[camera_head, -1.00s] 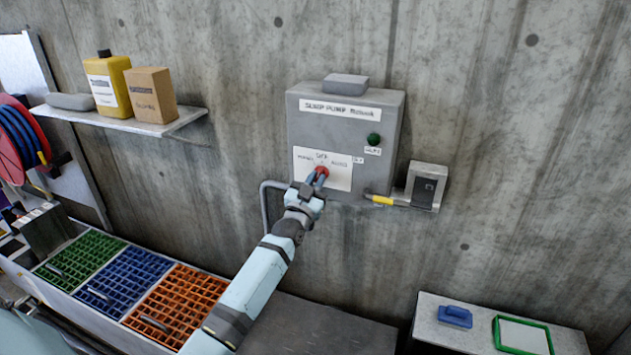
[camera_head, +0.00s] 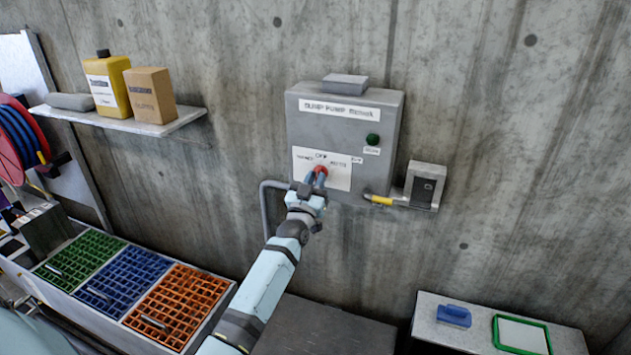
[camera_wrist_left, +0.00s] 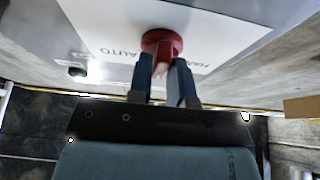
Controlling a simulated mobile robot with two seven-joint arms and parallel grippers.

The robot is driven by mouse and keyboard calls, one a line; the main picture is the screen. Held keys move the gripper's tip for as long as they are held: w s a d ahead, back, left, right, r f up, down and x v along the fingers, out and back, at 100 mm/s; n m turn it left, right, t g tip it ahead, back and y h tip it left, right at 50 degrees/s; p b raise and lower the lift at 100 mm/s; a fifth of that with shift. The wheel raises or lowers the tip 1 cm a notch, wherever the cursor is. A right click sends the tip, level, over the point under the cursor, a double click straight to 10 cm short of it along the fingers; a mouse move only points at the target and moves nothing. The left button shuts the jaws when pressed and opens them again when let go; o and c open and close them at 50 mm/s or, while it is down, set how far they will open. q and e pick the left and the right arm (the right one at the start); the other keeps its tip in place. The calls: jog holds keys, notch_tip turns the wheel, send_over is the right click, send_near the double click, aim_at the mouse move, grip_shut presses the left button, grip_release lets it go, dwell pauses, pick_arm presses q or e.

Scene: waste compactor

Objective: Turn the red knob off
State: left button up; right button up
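The red knob (camera_head: 321,170) is on a white label plate (camera_head: 341,176) low on the grey pump control box (camera_head: 370,115). OFF is printed above the knob, with other position labels to either side. My left gripper (camera_head: 317,178) is at the knob from below. In the left wrist view, the red knob (camera_wrist_left: 162,42) stands at the fingertips of my left gripper (camera_wrist_left: 165,68), with its handle part between the two fingers. The fingers partly hide the knob, so its exact pointing direction is unclear. My right gripper is in neither view.
A green button (camera_head: 373,139) is above and right of the knob. A pipe with a yellow part (camera_head: 380,199) leads to a small switch box (camera_head: 426,186). A shelf (camera_head: 180,122) holds a yellow jug and cardboard box. Coloured grid bins (camera_head: 178,305) are lower left.

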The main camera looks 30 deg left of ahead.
pick_arm(q)
jog(key=shift+o, duration=0.9)
jog(key=shift+a+r, duration=0.1)
jog(key=shift+r, duration=0.15)
jog(key=shift+w+f, duration=0.1)
jog(key=shift+f, duration=0.1)
jog(key=b+v, duration=0.3)
jog(key=v, duration=1)
jog(key=shift+s+d, duration=0.25)
jog(key=shift+s, duration=0.15)
jog(key=shift+f, duration=0.1)
